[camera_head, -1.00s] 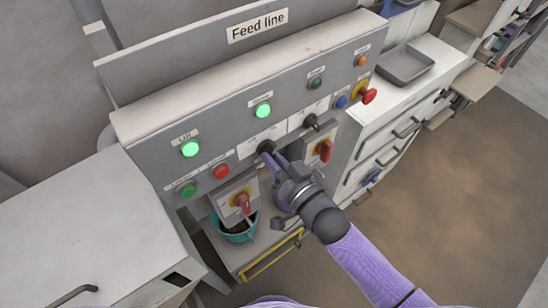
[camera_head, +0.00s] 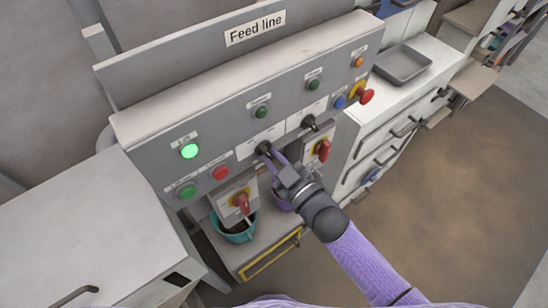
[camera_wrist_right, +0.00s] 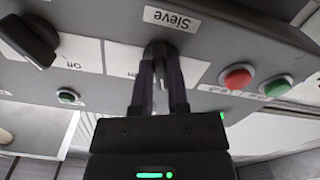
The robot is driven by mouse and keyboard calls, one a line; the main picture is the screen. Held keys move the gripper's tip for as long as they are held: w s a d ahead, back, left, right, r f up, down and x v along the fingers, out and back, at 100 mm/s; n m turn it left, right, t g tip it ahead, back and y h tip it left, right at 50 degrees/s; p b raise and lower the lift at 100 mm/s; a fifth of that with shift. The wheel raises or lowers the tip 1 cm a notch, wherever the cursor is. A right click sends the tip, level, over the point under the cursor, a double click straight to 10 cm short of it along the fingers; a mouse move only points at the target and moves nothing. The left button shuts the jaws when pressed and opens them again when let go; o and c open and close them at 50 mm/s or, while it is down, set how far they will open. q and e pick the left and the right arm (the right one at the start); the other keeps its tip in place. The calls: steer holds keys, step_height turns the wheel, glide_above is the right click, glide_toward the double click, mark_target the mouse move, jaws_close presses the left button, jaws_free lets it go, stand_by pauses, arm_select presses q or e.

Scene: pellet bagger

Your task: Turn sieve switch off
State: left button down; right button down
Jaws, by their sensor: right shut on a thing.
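The black sieve switch knob (camera_head: 264,148) is on the front of the grey "Feed line" panel (camera_head: 225,140). My right gripper (camera_head: 274,157) reaches it from the lower right and is shut on it. In the right wrist view the fingers (camera_wrist_right: 160,62) close around the knob (camera_wrist_right: 159,48), beside an upside-down "Sieve" label (camera_wrist_right: 172,19). The fingers partly hide the knob, so its pointer cannot be read. The lamp (camera_head: 261,112) above the switch is dark. My left gripper is not in view.
A lit green lamp (camera_head: 189,151) is at the panel's left. Close by are a red button (camera_head: 220,172), a green button (camera_head: 187,190), a second black knob (camera_head: 309,122) and red rotary handles (camera_head: 322,150) on the boxes below. A teal bucket (camera_head: 236,235) stands underneath.

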steer(key=shift+n, duration=0.9)
steer(key=c, duration=0.6)
jaws_free()
steer(key=v, duration=1)
